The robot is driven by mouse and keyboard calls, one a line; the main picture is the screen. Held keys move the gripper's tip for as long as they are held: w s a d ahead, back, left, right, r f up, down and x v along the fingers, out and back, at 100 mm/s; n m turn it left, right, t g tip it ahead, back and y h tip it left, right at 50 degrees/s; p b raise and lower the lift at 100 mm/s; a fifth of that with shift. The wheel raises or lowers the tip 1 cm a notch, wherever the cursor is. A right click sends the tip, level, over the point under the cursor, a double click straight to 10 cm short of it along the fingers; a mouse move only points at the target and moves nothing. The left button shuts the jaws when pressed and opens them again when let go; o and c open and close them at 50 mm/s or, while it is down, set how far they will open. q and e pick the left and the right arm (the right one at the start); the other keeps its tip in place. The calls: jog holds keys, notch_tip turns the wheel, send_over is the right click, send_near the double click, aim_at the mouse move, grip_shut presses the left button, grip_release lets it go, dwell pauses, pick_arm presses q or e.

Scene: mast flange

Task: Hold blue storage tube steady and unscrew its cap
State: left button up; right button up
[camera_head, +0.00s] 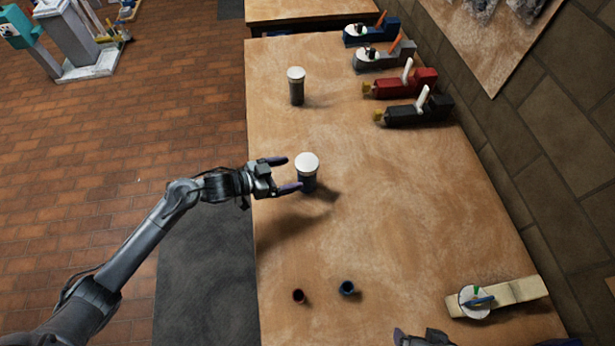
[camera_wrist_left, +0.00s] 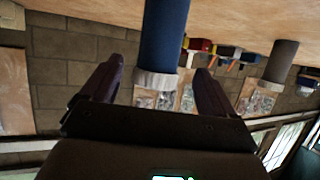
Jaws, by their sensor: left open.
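The blue storage tube stands upright on the workbench. In the head view its dark body (camera_head: 308,184) shows below its white cap (camera_head: 307,162). The left wrist view looks upside down, with the blue tube body (camera_wrist_left: 165,35) above its whitish cap (camera_wrist_left: 155,84). My left gripper (camera_head: 284,174) is open just left of the tube, fingers pointing at it. In the left wrist view the tube lines up between the two fingers (camera_wrist_left: 160,85); I cannot tell whether they touch it. Part of my right gripper (camera_head: 422,338) shows at the bottom edge; its fingers are unclear.
A second, grey tube with a white cap (camera_head: 296,87) stands farther back. Several plane-like tools (camera_head: 405,110) line the back right. A wooden piece with a white disc (camera_head: 515,292) lies front right. The bench's middle right is clear.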

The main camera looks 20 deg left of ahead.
aim_at(305, 164)
pick_arm(q)
jog(key=shift+f+b+x, duration=0.15)
jog(key=shift+b+x, duration=0.15)
jog(key=shift+x, duration=1.55)
jog(key=shift+f+b+x, duration=0.1)
jog(key=shift+b+x, duration=0.2)
jog(key=shift+x, duration=1.55)
pick_arm(e)
jog(key=shift+f, duration=0.65)
pick_arm(q)
jog(key=shift+s, duration=0.1)
jog(key=c, duration=1.2)
jog(key=shift+r, duration=0.1)
jog(key=shift+r, duration=0.4)
pick_arm(e)
jog(key=shift+r, duration=0.15)
pick_arm(q)
notch_tip(305, 164, up, 4)
jog(key=shift+s+d+f+p, duration=0.1)
jog(key=shift+f+p, duration=0.05)
jog(key=shift+p, duration=0.45)
pick_arm(e)
jog(key=shift+r, duration=0.4)
pick_arm(q)
jog(key=s+d+r+p, duration=0.1)
jog(key=s+d+r, duration=0.4)
jog(key=d, duration=0.5)
jog(key=shift+r, duration=0.65)
pick_arm(e)
jog(key=shift+r, duration=0.7)
